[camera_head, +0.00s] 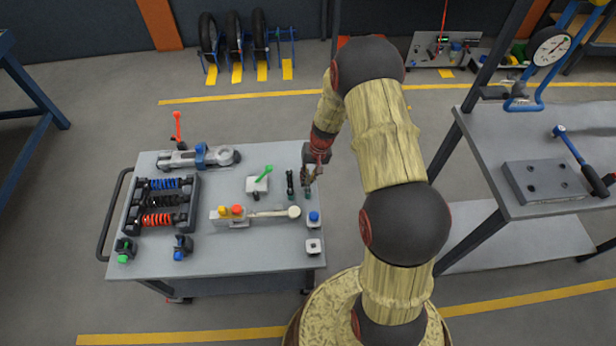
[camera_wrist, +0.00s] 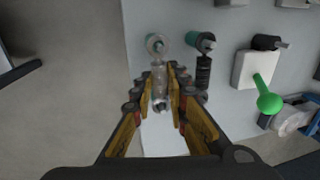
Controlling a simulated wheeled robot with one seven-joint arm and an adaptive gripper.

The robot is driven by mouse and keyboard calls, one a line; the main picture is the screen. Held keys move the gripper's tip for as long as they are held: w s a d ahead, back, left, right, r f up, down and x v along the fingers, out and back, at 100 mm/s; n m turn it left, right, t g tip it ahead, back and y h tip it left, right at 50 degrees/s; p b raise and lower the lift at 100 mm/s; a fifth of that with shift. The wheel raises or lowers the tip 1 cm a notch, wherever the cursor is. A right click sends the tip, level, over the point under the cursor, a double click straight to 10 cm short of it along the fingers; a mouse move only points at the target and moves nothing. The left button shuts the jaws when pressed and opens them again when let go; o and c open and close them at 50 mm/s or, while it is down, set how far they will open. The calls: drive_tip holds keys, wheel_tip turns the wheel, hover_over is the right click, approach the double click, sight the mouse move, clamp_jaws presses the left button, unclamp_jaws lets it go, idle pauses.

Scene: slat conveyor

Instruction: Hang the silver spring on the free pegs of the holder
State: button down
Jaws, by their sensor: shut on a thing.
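The silver spring (camera_wrist: 159,75) shows in the wrist view, with a teal-rimmed eye at its far end. My gripper (camera_wrist: 160,98) is shut on it, one yellow-padded finger on each side. In the head view my gripper (camera_head: 314,178) is low over the right edge of the trolley top and mostly hides the spring. I cannot tell whether the spring touches the tabletop. The black holder (camera_head: 134,214) stands at the left of the trolley and bears a blue spring (camera_head: 165,184), a black spring (camera_head: 170,201) and a red spring (camera_head: 160,219). Its free pegs are too small to make out.
A dark spring (camera_head: 290,183) stands close left of my gripper; it also shows in the wrist view (camera_wrist: 203,70). A second table (camera_head: 545,135) stands right.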

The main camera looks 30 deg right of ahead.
idle(0.4)
drive_tip(key=c, duration=1.7)
unclamp_jaws()
drive_tip(key=shift+o, duration=0.2)
wheel_tip(320, 180, up, 12)
drive_tip(key=d, duration=0.2)
drive_tip(key=shift+s, duration=0.45)
drive_tip(key=shift+d+f, duration=0.1)
drive_tip(key=shift+f, duration=0.05)
